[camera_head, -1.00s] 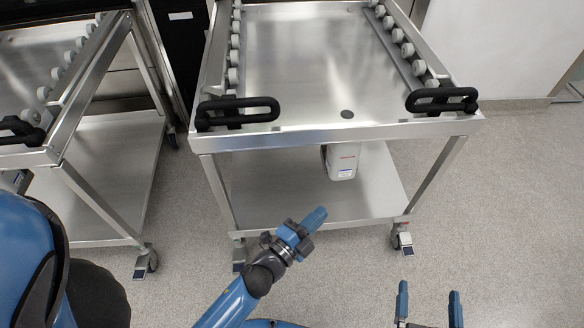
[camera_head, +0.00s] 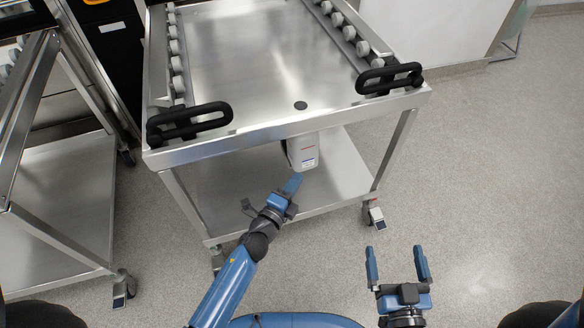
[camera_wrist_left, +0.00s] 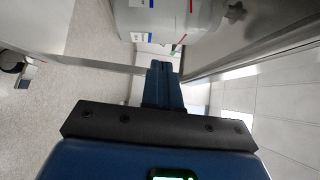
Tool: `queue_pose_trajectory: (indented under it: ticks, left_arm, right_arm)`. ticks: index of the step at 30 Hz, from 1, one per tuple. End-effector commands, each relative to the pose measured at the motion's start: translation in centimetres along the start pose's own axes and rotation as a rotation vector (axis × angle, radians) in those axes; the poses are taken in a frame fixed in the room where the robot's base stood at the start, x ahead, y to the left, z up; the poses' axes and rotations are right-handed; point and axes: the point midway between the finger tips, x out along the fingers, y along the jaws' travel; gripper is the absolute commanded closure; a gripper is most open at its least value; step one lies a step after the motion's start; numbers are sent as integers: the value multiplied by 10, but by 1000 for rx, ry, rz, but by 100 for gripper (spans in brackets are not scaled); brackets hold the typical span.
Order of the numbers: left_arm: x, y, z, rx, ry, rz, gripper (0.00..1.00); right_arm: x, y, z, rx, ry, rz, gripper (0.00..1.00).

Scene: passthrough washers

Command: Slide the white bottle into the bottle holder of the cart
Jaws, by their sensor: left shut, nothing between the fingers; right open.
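The white bottle (camera_head: 303,152) hangs under the front edge of the steel cart (camera_head: 290,126), above its lower shelf, and its top is hidden by the cart's upper deck. The bottle holder itself is hard to make out; a dark edge shows beside the bottle. My left gripper (camera_head: 292,184) is shut and empty, just below the bottle in the head view. In the left wrist view the bottle (camera_wrist_left: 165,18) fills the top, beyond the shut fingertips (camera_wrist_left: 161,66); I cannot tell whether they touch it. My right gripper (camera_head: 397,265) is open and empty over the floor, right of the cart.
The cart has two black handles, the left one (camera_head: 190,122) and the right one (camera_head: 389,77), and a lower shelf (camera_head: 335,180). A second cart (camera_head: 60,210) stands at the left. The floor (camera_head: 490,170) to the right is clear.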

Motion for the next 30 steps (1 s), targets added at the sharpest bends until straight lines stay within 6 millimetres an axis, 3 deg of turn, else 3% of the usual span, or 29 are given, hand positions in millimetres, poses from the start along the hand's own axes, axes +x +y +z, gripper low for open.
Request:
queue_pose_trajectory:
  ticks: [3, 9, 26, 30]
  left_arm:
    - [17, -2, 8, -1, -3, 0, 100]
    - [31, -1, 23, -1, -1, 0, 100]
    - [38, 0, 29, -2, 0, 0, 100]
    - [50, -2, 42, -1, -3, 0, 100]
  right_arm:
    - [0, 0, -5, 0, 0, 0, 0]
    - [0, 0, -7, 0, 0, 0, 0]
    - [0, 0, -8, 0, 0, 0, 0]
    - [0, 0, -14, 0, 0, 0, 0]
